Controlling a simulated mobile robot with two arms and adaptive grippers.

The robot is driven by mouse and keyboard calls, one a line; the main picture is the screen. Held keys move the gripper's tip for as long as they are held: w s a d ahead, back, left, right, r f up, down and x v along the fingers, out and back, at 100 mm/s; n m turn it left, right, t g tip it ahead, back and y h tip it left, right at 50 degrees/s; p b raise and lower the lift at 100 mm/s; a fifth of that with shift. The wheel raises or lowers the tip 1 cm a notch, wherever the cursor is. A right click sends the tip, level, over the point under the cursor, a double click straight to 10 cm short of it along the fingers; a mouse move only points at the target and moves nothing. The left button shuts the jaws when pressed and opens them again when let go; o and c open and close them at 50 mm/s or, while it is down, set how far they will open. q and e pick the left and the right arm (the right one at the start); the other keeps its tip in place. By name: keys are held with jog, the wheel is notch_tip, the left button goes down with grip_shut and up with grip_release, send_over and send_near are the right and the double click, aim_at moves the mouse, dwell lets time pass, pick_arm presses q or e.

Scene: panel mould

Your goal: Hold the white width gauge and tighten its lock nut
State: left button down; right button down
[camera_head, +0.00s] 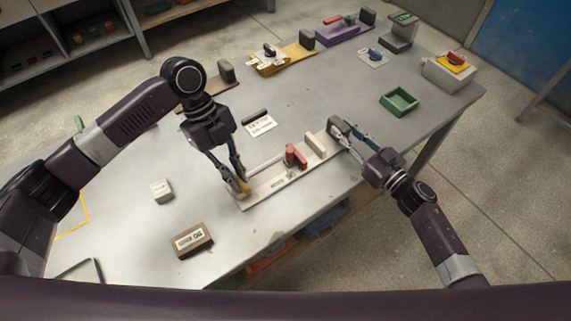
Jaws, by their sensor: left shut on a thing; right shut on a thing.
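The white width gauge (275,186) is a long pale bar lying slantwise near the table's front edge. It carries a red upright piece (295,157), a pale block (316,145) and a thin rod along its back. A dark grey block (336,127) stands at its right end. My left gripper (239,186) points down and is shut at the gauge's left end, beside a small yellow piece; its fingers hide what they grip, and I cannot make out the lock nut. My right gripper (347,132) comes from the right and is shut on the dark grey end block.
Behind lie a yellow gauge (292,59), a purple gauge (338,33) and a brown gauge (213,87). A label card (260,126), a white block (161,190) and a brown block (191,240) lie nearby.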

dwell(0.4)
pick_arm(q)
jog(key=c, duration=2)
grip_release()
jog(key=shift+r, duration=0.1)
jog(key=v, duration=1.2)
jog(key=shift+d, duration=0.15)
pick_arm(e)
jog(key=c, duration=1.5)
grip_release()
jog(key=shift+c, duration=0.2)
